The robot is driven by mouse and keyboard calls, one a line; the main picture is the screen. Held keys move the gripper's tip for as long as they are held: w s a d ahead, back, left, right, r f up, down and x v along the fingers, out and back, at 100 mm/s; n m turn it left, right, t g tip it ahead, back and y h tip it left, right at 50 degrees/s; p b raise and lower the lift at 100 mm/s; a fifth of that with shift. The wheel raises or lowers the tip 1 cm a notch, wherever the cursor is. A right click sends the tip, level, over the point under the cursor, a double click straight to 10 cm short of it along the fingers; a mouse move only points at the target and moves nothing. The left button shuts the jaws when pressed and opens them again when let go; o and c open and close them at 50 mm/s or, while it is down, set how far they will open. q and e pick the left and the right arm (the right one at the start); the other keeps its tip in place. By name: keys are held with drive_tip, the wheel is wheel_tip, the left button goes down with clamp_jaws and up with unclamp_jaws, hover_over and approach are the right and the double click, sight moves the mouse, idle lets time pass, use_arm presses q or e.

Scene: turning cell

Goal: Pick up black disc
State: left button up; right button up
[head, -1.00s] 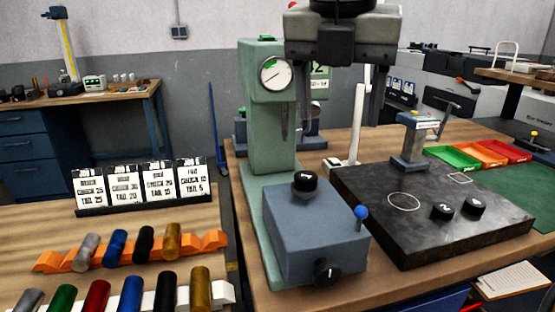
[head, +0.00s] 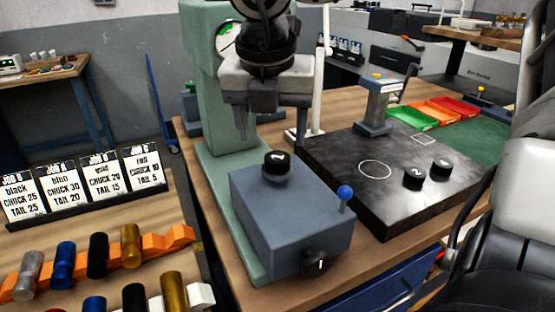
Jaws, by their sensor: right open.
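A black disc (head: 276,162) with a white mark sits on top of the blue-grey block (head: 290,205) of the green gauge stand (head: 212,90). My right gripper (head: 272,130) hangs above this disc, its two fingers apart and pointing down. It holds nothing, and a gap shows between the fingertips and the disc. Two more black discs, marked 2 (head: 413,179) and 3 (head: 441,168), lie on the black plate (head: 340,190) to the right. My left gripper is out of view.
A black knob (head: 315,262) and a blue-tipped lever (head: 345,193) stick out of the block. A small grey stand (head: 377,105) stands at the plate's back edge. Green, orange and red trays (head: 412,117) lie behind. Job cards (head: 90,185) and coloured cylinders are at left.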

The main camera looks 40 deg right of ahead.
sight(277, 157)
drive_tip(key=x, duration=0.3)
drive_tip(key=p+x, duration=0.1)
drive_tip(key=x, duration=0.1)
drive_tip(key=shift+s+d, duration=0.2)
drive_tip(key=shift+d, duration=0.1)
drive_tip(key=c, duration=1.2)
drive_tip(key=shift+c, duration=0.5)
drive_tip(key=shift+r, duration=0.1)
